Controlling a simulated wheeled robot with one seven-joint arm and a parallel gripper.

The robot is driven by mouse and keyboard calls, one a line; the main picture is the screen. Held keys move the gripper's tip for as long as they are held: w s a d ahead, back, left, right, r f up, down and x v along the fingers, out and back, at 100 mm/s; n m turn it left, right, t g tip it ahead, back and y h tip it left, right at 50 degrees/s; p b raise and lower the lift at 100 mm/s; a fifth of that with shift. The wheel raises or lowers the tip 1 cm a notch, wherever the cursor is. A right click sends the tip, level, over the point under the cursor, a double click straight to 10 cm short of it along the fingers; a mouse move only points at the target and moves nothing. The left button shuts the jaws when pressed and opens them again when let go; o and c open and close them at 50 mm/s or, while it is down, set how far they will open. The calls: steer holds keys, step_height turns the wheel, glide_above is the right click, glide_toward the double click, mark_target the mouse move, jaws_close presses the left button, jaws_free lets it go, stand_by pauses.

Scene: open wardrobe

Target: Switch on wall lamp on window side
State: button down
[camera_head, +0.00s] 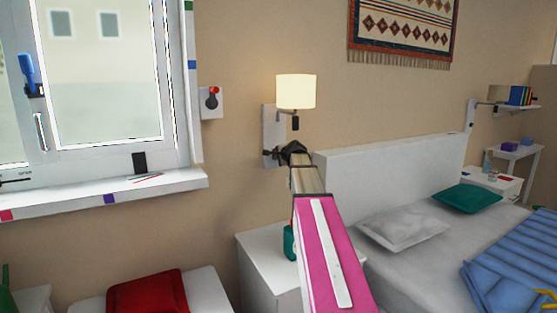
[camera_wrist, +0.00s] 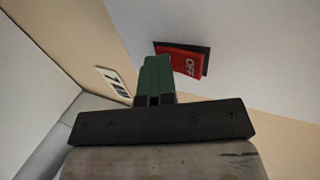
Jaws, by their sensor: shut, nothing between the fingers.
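The wall lamp on the window side, with a bright cream shade (camera_head: 296,91) and a pale wall plate (camera_head: 269,128), is mounted right of the window. In the wrist view a red rocker switch (camera_wrist: 180,62) marked OFF sits in a black frame on a pale surface. My gripper (camera_head: 293,148) is at the lower part of the lamp's plate in the head view and hides part of it. In the wrist view its green fingers (camera_wrist: 156,66) are shut and empty, just left of the switch. I cannot tell whether they touch it.
A window (camera_head: 105,75) with a white sill (camera_head: 100,195) is at left, with a wall box with a red-topped knob (camera_head: 212,102) beside it. A white nightstand (camera_head: 262,262) stands below the lamp. The bed's headboard (camera_head: 390,165) and another wall lamp (camera_head: 470,115) are at right.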

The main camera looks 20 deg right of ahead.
steer(key=shift+w+r, duration=0.1)
steer(key=shift+r, duration=0.6)
steer(key=f+v, duration=0.1)
steer(key=v, duration=1.3)
steer(key=shift+s, duration=0.25)
steer(key=shift+f, duration=0.15)
steer(key=shift+s+d+f, duration=0.15)
steer(key=shift+f, duration=0.5)
